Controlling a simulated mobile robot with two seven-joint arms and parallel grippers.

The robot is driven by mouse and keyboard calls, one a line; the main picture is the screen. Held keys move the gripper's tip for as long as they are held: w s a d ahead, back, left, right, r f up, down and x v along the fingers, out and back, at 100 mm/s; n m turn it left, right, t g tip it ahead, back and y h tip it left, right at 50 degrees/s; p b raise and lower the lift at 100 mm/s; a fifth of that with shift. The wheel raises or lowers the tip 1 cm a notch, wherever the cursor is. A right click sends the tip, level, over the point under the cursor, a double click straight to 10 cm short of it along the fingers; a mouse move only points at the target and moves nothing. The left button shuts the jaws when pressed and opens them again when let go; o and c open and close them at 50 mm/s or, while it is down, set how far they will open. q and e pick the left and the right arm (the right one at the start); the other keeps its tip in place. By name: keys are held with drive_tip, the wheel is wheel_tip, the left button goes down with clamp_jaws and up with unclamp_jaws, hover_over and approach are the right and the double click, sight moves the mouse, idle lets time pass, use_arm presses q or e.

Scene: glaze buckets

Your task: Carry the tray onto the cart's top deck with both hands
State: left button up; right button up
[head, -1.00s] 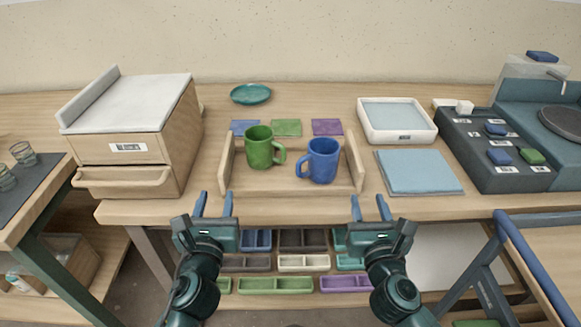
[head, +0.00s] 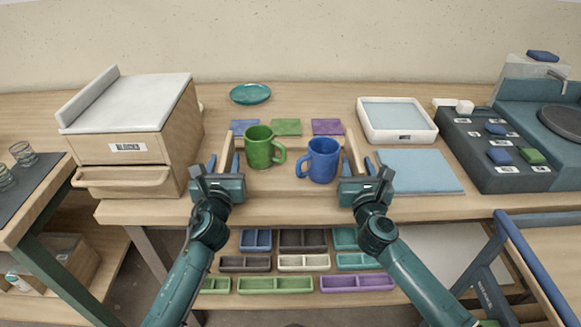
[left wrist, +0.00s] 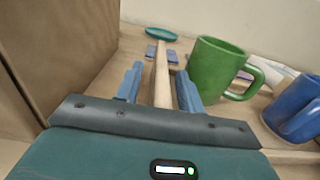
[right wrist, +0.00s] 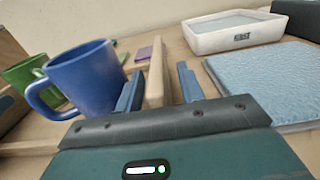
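The wooden tray (head: 275,190) sits on the workbench, with a raised wall at its left and right ends. A green mug (head: 260,148) and a blue mug (head: 320,161) stand upright on it. My left gripper (head: 224,163) is open, its fingers on either side of the tray's left wall (left wrist: 161,80). My right gripper (head: 358,165) is open, its fingers on either side of the tray's right wall (right wrist: 154,75). Gaps show between fingers and walls. What looks like the cart, with a wooden top deck (head: 553,240) and blue rail, stands at the lower right, partly out of frame.
A drawer cabinet (head: 130,135) stands close left of the tray. A blue pad (head: 425,172) and white basin (head: 397,120) lie right of it. A dark control console (head: 490,150) is farther right. Coloured tiles (head: 286,127) lie behind the tray. Bins (head: 275,284) sit below.

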use_arm(q)
clamp_jaws()
use_arm(e)
clamp_jaws()
use_arm(q)
drive_tip(key=shift+r, duration=0.25)
use_arm(e)
drive_tip(key=shift+r, duration=0.25)
